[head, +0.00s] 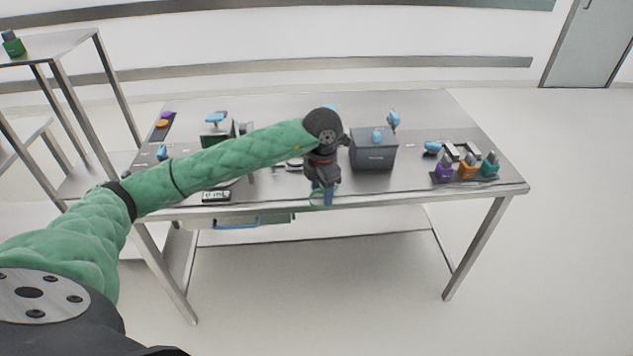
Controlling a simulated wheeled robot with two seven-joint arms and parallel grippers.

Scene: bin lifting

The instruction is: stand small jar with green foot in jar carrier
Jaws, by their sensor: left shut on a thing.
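My left gripper (322,186) points down at the front edge of the table, near its middle. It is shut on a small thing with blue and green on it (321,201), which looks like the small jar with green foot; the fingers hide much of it. I cannot pick out the jar carrier for sure. A group of small purple, orange and teal-green containers (467,170) with pale grey parts among them stands on the table's right side, well to the right of my gripper. My right gripper is not in view.
The steel table (420,192) has a dark grey bin (373,155) right of my gripper. Blue-handled items stand at the back and left, partly hidden by my left arm. A rack (62,45) at the far left carries a green-based bottle (13,45).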

